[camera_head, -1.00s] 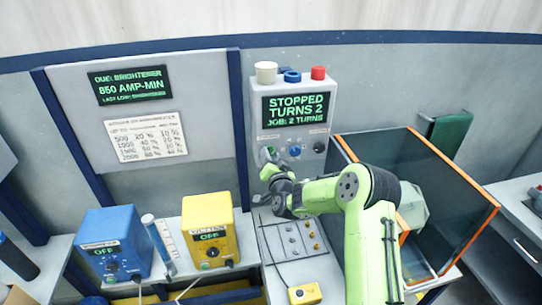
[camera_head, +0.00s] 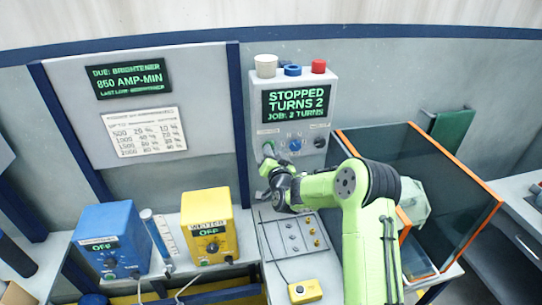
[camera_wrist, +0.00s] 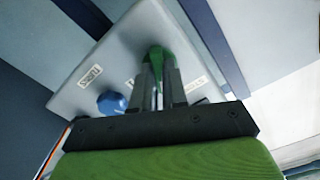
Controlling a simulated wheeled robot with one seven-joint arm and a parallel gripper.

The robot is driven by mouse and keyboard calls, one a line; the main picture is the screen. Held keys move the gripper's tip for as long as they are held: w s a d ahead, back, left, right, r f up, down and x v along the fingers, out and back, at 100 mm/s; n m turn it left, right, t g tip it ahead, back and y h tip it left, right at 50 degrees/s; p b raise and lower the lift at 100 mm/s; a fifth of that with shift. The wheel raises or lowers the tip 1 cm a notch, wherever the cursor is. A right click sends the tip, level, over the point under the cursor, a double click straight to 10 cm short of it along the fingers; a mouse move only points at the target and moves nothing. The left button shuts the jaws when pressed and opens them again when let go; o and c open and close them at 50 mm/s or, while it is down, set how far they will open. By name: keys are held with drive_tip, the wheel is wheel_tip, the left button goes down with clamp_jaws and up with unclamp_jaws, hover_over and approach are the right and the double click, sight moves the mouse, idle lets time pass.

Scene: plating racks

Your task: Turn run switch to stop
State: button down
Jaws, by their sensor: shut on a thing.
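The grey control box (camera_head: 332,85) stands against the wall. Its display (camera_head: 296,103) reads STOPPED, TURNS 2, JOB: 2 TURNS. A row of knobs is below: a green one (camera_head: 268,149) at left, a blue one (camera_head: 295,145) in the middle, a black one at right (camera_head: 320,143). My gripper (camera_head: 270,168) is at the green knob. In the wrist view, my gripper (camera_wrist: 158,85) is shut on the green knob (camera_wrist: 156,54), between its fingertips. The blue knob (camera_wrist: 111,103) is beside it, near a label reading TURNS. The angle of the green knob is hard to tell.
A dark tank with orange edges (camera_head: 465,237) is right of my arm. Blue (camera_head: 95,240) and yellow (camera_head: 207,218) units stand at left. A grey board (camera_head: 300,262) with small parts lies below.

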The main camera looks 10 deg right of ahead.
drive_tip(key=shift+a+f+n+b, duration=0.1)
drive_tip(key=shift+n+b, duration=6.2)
drive_tip(key=shift+b, duration=2.85)
drive_tip(key=c, duration=1.2)
unclamp_jaws()
drive_tip(key=shift+o, duration=0.2)
